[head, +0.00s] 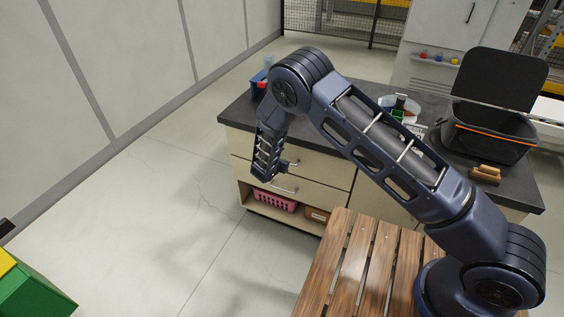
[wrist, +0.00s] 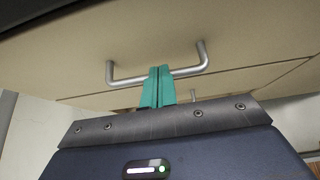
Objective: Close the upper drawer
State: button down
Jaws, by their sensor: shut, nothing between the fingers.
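The upper drawer (head: 318,161) is a pale tan front under the dark worktop of a cabinet, partly hidden behind my arm. In the wrist view its front (wrist: 240,30) fills the upper part, with a grey bar handle (wrist: 190,72) across it. I cannot tell how far out it stands. My gripper (wrist: 160,70) has teal fingers pressed together with nothing between them. Their tips overlap the middle of the handle bar in the picture; contact is unclear. In the head view my forearm hangs down in front of the drawer and the fingers are hard to make out.
A lower drawer with its own handle (head: 285,189) sits beneath. A pink basket (head: 275,201) stands on the open shelf below. A slatted wooden table (head: 345,265) is at the front. A black open bin (head: 490,135) stands on the worktop (head: 235,110). The floor left of the cabinet is clear.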

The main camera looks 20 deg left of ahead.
aim_at(288, 154)
jog(key=w, duration=0.4)
jog(key=shift+d+r, duration=0.25)
jog(key=shift+r, duration=0.15)
jog(key=shift+s+f, duration=0.15)
jog(key=shift+s, duration=0.45)
jog(key=s+r, duration=0.2)
jog(key=s, duration=0.5)
jog(key=s+r, duration=0.2)
jog(key=s, duration=0.6)
jog(key=shift+s+a+r, duration=0.25)
jog(key=shift+r, duration=0.05)
